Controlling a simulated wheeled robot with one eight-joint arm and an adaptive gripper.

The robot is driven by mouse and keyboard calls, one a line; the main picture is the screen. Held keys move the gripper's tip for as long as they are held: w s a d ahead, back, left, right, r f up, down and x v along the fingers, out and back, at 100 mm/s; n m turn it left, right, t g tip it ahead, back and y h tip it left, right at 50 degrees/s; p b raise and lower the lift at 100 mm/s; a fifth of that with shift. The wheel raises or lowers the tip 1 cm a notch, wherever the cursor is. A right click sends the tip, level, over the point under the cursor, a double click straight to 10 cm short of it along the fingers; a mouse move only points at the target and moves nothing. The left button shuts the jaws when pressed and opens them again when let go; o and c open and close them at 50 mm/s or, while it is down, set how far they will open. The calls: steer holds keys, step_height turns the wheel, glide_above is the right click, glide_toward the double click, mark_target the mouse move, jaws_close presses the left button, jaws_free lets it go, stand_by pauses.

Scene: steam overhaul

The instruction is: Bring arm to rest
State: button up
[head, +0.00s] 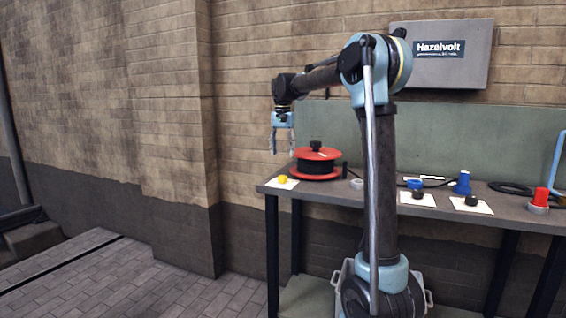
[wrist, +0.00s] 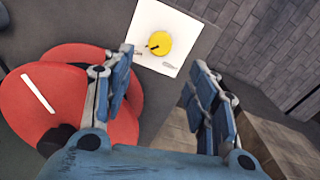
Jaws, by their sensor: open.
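My gripper (head: 283,142) hangs pointing down at the end of my arm, above the left end of the workbench (head: 340,193). In the wrist view my gripper (wrist: 160,88) has its two fingers well apart, with nothing between them. A red reel (head: 317,163) with a black core stands on the bench just right of my gripper in the head view. A yellow round piece (head: 282,179) lies on a white card (head: 291,184) below my gripper; the wrist view shows the yellow piece (wrist: 160,45) beyond the fingertips.
More bench items are a blue-and-black piece (head: 415,184), a black knob (head: 471,200), a blue plug (head: 462,183) and a red plug (head: 540,197). A grey Hazelvolt box (head: 440,52) is on the brick wall behind. Paved floor (head: 120,275) on the left is clear.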

steer(key=shift+r, duration=0.5)
steer(key=s+d+f+n+t, duration=0.1)
steer(key=s+d+f, duration=0.2)
steer(key=s+d, duration=0.6)
steer(key=s+d+f, duration=0.4)
steer(key=s+d, duration=0.3)
steer(key=s, duration=0.4)
steer(key=s+d+f, duration=0.4)
steer(key=s+f, duration=0.6)
steer(key=s+d+f+n+t, duration=0.1)
steer(key=s+d+f, duration=0.3)
steer(key=s+f, duration=0.6)
steer(key=shift+s+f, duration=0.25)
steer(key=shift+s, duration=0.3)
